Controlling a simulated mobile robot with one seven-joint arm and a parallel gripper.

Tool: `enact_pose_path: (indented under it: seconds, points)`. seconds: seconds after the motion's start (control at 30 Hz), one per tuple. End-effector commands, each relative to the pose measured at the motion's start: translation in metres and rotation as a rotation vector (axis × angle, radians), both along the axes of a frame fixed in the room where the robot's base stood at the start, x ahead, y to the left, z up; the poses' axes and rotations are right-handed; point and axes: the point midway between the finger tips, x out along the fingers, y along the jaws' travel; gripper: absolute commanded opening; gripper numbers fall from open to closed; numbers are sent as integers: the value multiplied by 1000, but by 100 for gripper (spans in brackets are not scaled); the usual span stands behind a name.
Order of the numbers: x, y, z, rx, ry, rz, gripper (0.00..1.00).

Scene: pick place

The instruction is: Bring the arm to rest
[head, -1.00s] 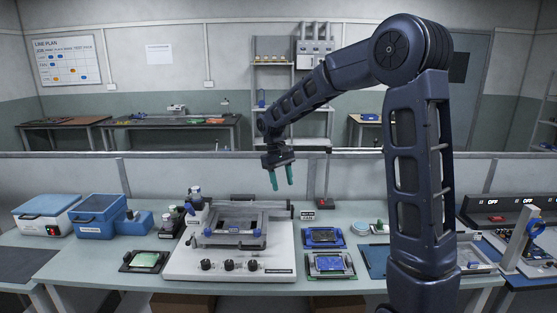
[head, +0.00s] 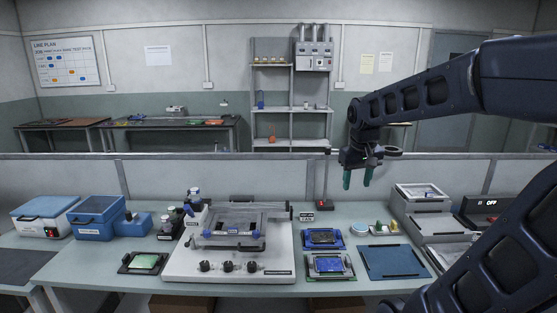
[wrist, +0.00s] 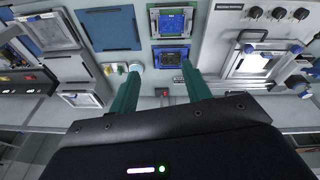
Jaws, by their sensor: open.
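My gripper (head: 359,177) hangs at the end of my dark blue arm in the head view, above the back part of the bench. Its two green fingers point down and are apart, with nothing between them. In the wrist view my gripper (wrist: 160,84) also shows its green fingers spread and empty. The bench top lies well below the fingertips.
A white machine with a clear-framed top (head: 230,265) stands mid-bench. Grey trays (head: 423,196) stand at the right, blue boxes (head: 97,217) at the left. A low partition runs behind.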

Motion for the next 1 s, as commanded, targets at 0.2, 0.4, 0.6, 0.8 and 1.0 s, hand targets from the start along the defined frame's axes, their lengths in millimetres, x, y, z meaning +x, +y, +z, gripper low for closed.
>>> enact_pose_path:
  seconds: [0.2, 0.4, 0.6, 0.8, 1.0]
  points:
    - [-44, -32, -5, 43, -93, -87, 48]
    - [-73, -48, -14, 73, -156, -142, 48]
    - [-85, -55, -18, 86, -182, -165, 48]
    - [-85, -55, -19, 87, -184, -166, 48]
    - [-85, -55, -19, 87, -184, -166, 48]
